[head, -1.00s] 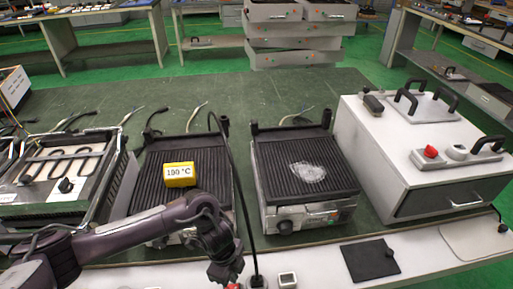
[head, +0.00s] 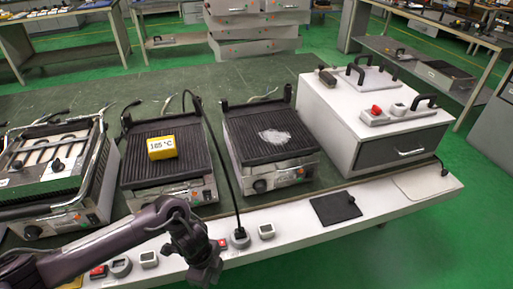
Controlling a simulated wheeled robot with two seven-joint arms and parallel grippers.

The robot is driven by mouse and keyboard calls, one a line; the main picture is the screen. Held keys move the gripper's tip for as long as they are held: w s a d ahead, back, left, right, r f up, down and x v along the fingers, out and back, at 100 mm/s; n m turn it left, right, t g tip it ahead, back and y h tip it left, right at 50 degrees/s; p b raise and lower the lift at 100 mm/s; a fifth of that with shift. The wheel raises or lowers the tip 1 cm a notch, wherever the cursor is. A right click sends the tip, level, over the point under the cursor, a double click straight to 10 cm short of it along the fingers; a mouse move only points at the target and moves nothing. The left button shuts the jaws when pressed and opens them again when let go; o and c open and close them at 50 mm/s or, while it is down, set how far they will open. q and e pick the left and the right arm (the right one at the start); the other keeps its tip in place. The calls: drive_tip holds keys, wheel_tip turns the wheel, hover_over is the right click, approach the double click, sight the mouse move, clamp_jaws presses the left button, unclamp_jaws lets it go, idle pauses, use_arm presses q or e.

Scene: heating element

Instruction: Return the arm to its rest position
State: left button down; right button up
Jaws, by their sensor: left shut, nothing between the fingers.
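My left arm comes in from the lower left. Its gripper (head: 205,273) points down in front of the table's front edge, with its fingers shut and empty. It is apart from the heating devices. My right gripper is not in view.
A white box (head: 350,115) with black handles stands at the right of the green-topped table. The white front ledge (head: 290,228) holds small switches, a round socket (head: 240,238) with a black cable, and a dark flat plate (head: 335,208). Green floor is open at the lower right.

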use_arm(q)
drive_tip(key=w+d+f+n+t+h, duration=0.1)
drive_tip(key=w+d+f+n+h, duration=0.25)
drive_tip(key=d+f+n, duration=0.35)
drive_tip(key=s+a+f+n+t, duration=0.1)
drive_tip(key=a+f+n, duration=0.1)
drive_tip(key=f, duration=0.4)
drive_tip(key=s+a+f+n+t, duration=0.1)
drive_tip(key=s+a+f+n, duration=0.1)
drive_tip(key=f, duration=0.5)
drive_tip(key=s+a+f+n+y, duration=0.1)
drive_tip(key=s+a+f, duration=0.3)
drive_tip(key=s, duration=0.6)
drive_tip(key=s+a+f+n+g+y, duration=0.1)
drive_tip(key=s+a+f+n, duration=0.3)
drive_tip(key=s, duration=0.6)
drive_tip(key=s+a+f+n+y, duration=0.2)
drive_tip(key=s+a+f, duration=0.4)
drive_tip(key=s, duration=0.4)
drive_tip(key=shift+s+f+g+y, duration=0.2)
drive_tip(key=shift+f+g+y, duration=0.1)
drive_tip(key=shift+f+y, duration=0.45)
drive_tip(key=shift+a+f, duration=0.1)
